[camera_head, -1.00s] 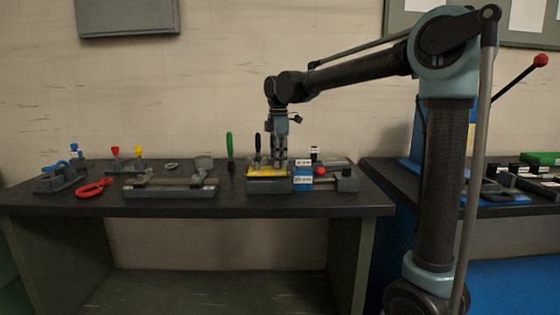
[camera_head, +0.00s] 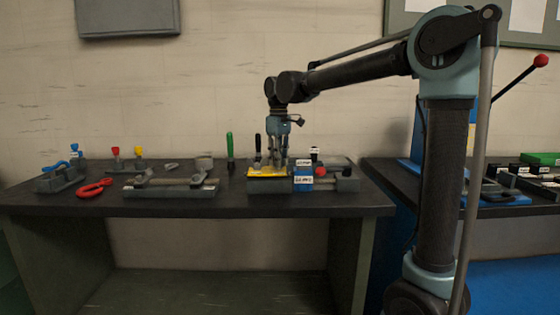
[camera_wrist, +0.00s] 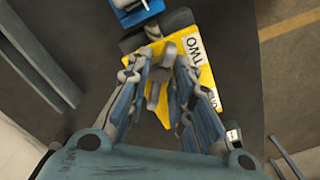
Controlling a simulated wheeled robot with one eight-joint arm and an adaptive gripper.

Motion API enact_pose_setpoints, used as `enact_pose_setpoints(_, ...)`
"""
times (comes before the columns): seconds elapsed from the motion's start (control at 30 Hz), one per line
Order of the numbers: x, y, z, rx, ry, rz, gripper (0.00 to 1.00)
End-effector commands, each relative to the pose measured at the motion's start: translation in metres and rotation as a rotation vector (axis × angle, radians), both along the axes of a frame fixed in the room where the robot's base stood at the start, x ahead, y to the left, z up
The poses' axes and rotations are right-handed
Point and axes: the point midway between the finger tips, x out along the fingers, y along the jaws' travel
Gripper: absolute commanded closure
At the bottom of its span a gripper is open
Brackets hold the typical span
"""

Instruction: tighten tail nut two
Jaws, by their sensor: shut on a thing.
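The yellow plate (camera_wrist: 193,88) carries a white label reading TWO in the wrist view. It also shows on the bench in the head view (camera_head: 266,173). A grey elongated piece (camera_wrist: 155,92), which looks like tail nut two, stands over the plate. My gripper (camera_wrist: 160,66) points down at the plate, its two fingers on either side of the grey piece and shut on it. In the head view my gripper (camera_head: 276,165) is low over the yellow plate, and the nut is too small to make out there.
A blue block (camera_head: 303,176) with white labels and a red knob (camera_head: 320,171) sit just right of my gripper. Black-handled (camera_head: 258,142) and green-handled (camera_head: 229,141) tools stand upright close on the left. A grey fixture (camera_head: 170,187) and red ring tool (camera_head: 93,188) lie further left.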

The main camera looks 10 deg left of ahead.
Motion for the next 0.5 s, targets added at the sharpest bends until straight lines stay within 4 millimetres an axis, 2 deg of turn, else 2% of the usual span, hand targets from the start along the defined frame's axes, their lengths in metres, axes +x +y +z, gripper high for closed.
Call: enact_pose_setpoints(0.5,0.0037,-0.0003,0.0007,0.002,-0.006,-0.493,1.0)
